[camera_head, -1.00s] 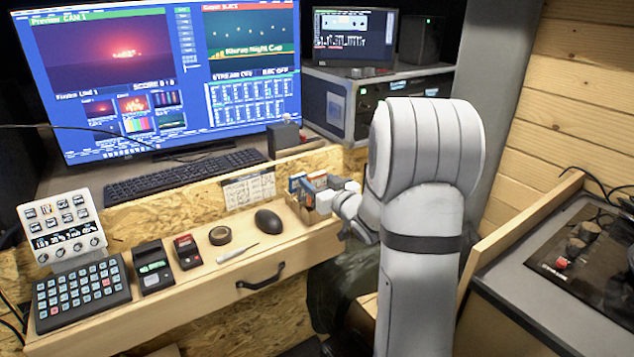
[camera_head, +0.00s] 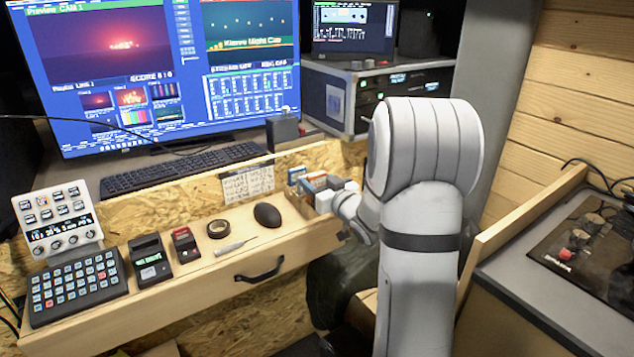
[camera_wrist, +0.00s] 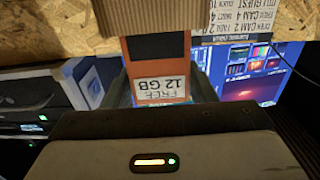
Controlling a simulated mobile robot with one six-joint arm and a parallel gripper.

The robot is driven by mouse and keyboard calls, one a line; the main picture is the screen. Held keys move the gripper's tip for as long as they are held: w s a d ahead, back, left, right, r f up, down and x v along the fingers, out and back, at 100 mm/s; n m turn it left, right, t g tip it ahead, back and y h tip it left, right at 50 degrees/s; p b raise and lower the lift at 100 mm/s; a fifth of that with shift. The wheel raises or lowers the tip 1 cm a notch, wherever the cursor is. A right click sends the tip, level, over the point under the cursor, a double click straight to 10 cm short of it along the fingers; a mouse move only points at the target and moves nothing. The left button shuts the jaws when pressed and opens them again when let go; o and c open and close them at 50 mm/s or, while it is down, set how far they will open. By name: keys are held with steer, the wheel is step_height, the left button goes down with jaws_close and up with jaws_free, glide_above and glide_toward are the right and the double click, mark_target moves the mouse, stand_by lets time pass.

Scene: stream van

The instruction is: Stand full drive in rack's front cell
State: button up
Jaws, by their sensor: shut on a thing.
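My gripper (camera_head: 335,186) is at the small wooden rack (camera_head: 303,206) on the right end of the desk shelf. In the wrist view it is shut on an orange drive (camera_wrist: 162,88) with a dark panel and a white label reading "FREE 12 GB". The drive's far end reaches to the ribbed brown wall of the rack (camera_wrist: 150,14) and is hidden there. I cannot tell how deep it sits in a cell. My arm and gripper hide the rack's right side.
Left of the rack on the shelf are a black mouse (camera_head: 267,215), a tape roll (camera_head: 219,229), a pen-like tool (camera_head: 235,245), a red-and-black device (camera_head: 185,244) and a dark card reader-like box (camera_head: 150,261). A paper sheet (camera_head: 247,183) is fixed behind. A keyboard (camera_head: 180,167) lies farther back.

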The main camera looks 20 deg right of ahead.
steer(key=shift+f+b, duration=1.25)
steer(key=shift+f, duration=0.2)
steer(key=o, duration=1.1)
